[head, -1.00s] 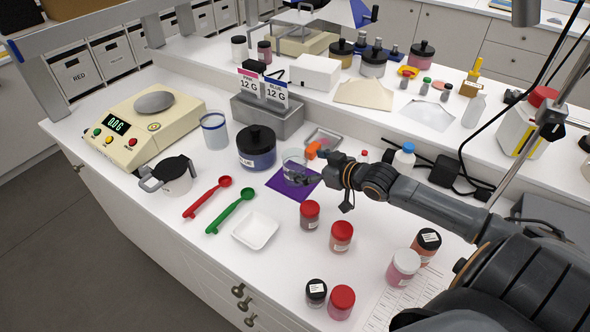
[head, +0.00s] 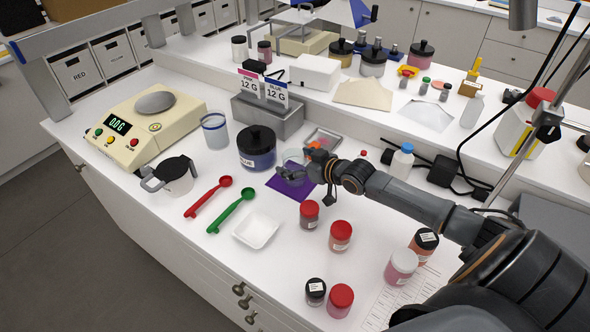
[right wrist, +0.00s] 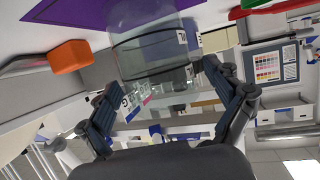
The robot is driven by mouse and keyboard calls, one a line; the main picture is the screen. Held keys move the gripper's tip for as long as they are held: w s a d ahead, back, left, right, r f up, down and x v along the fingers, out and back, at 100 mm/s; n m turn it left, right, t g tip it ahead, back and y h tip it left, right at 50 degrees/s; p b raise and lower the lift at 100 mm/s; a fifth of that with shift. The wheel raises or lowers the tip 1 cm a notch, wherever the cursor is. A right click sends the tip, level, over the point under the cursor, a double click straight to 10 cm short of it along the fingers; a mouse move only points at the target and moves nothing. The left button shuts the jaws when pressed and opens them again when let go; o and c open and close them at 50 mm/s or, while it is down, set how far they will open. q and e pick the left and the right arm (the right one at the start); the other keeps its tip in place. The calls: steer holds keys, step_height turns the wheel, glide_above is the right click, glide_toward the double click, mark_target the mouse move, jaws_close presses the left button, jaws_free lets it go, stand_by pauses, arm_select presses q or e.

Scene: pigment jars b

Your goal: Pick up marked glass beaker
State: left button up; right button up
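The clear glass beaker (head: 292,156) stands on the purple mat (head: 274,186), partly hidden by my right gripper (head: 291,170). In the right wrist view the beaker (right wrist: 150,48) fills the space ahead of and between the fingers, with small pale marks on its glass. My right gripper (right wrist: 162,85) has its two fingers spread, one to each side of the beaker. I see no clear contact between the pads and the glass. My left gripper is not in view.
A dark-lidded blue jar (head: 256,150) stands close left of the mat. An orange object (head: 318,145) lies just behind the gripper, near a small grey tray (head: 326,136). Red-lidded jars (head: 309,215) and a white weighing dish (head: 257,232) stand in front.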

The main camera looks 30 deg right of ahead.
steer(key=c, duration=1.1)
steer(key=shift+o, duration=0.2)
steer(key=shift+r, duration=0.1)
